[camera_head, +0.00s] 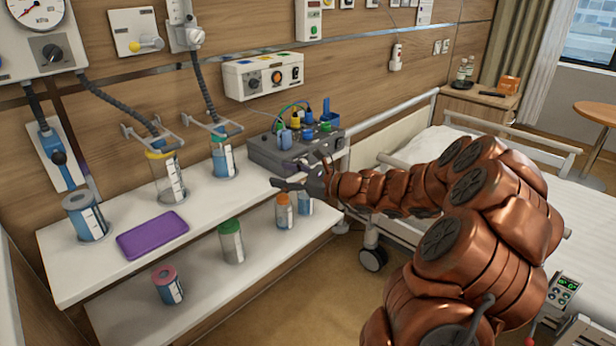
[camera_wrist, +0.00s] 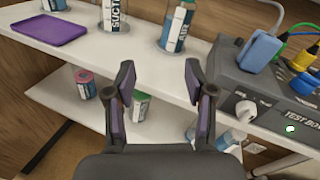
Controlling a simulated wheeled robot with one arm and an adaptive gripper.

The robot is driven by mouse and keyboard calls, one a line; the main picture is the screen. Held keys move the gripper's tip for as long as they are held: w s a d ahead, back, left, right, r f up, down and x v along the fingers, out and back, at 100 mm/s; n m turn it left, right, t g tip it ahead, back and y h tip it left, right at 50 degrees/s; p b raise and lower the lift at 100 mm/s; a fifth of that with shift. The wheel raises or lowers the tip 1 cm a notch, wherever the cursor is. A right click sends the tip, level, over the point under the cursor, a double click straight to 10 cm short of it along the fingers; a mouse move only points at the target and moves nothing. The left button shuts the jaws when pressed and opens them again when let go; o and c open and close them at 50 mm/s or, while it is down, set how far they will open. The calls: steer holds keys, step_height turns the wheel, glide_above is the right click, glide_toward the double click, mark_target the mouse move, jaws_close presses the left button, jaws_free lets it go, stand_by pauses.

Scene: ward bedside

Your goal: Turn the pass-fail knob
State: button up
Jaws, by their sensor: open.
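A grey box marked "TEST BO…" (camera_wrist: 280,105) stands at the right in the wrist view, with a white knob (camera_wrist: 246,112) and a lit green lamp (camera_wrist: 290,128) on its front. I cannot read a pass-fail label by the knob. In the head view the same grey box (camera_head: 268,151) sits at the shelf's right end, its front partly hidden by my gripper. My gripper (camera_wrist: 160,75) is open and empty, its fingers apart, to the left of the knob in the wrist view. It also shows in the head view (camera_head: 286,184) at the front of the box, touching nothing that I can make out.
Colored plugs and cables (camera_head: 310,125) stand on the box. The upper white shelf (camera_head: 90,265) holds a purple tray (camera_head: 153,235) and several canisters; more stand below. A white wall panel (camera_head: 240,84) has knobs too. The bed (camera_head: 425,150) is at the right.

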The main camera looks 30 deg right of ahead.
mark_target(307, 165)
steer(key=d+f+m+t+h+b, duration=0.1)
steer(key=d+f+m+t+h, duration=0.35)
steer(key=d, duration=0.85)
steer(key=w+a+m+g, duration=0.1)
steer(key=w+m, duration=0.1)
steer(key=w, duration=0.5)
steer(key=shift+w+a+f+g, duration=0.15)
steer(key=shift+w+f+g, duration=0.15)
steer(key=shift+w+g, duration=0.1)
steer(key=shift+c, duration=0.4)
jaws_close()
